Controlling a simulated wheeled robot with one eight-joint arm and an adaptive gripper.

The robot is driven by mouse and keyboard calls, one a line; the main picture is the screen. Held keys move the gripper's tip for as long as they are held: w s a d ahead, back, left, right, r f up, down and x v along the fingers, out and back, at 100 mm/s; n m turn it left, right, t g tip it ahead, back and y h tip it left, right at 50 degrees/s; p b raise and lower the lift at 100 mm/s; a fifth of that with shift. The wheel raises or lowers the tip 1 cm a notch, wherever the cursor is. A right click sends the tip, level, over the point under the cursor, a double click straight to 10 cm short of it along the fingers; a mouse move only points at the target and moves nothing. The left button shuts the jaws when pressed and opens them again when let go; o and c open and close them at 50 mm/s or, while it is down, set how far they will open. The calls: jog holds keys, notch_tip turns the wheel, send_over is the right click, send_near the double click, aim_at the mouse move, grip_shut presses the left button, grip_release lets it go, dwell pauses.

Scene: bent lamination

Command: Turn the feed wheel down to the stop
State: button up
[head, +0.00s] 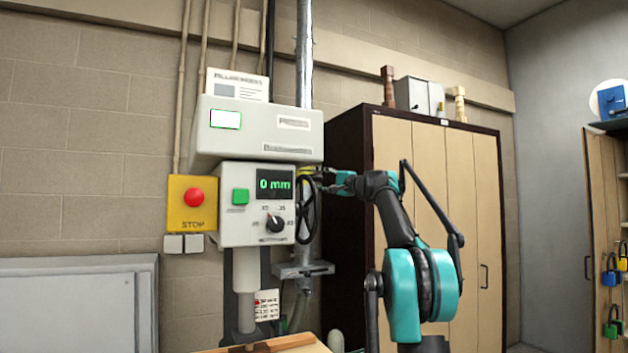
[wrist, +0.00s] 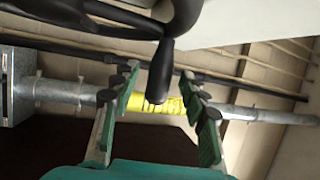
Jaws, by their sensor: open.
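The black feed wheel (head: 305,212) is on the right side of the grey pillar drill (head: 257,133), seen nearly edge-on. Its display (head: 274,185) reads 0 mm. In the wrist view, part of the wheel's rim (wrist: 184,15) crosses the top, and a black handle grip (wrist: 161,72) points down between my fingers. My gripper (head: 330,180) is at the wheel's upper right in the head view. In the wrist view, my gripper (wrist: 158,76) is open, with gaps on both sides of the handle. I cannot tell how deep the handle sits.
A yellow stop box (head: 193,203) with a red button is left of the drill. A tall cabinet (head: 440,210) stands behind my arm. A metal conduit (wrist: 62,91) and a yellow band (wrist: 155,104) lie behind my fingers. A wooden board (head: 270,345) is below the drill.

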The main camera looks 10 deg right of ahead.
jog(key=shift+x, duration=1.1)
jog(key=shift+c, duration=0.2)
grip_shut()
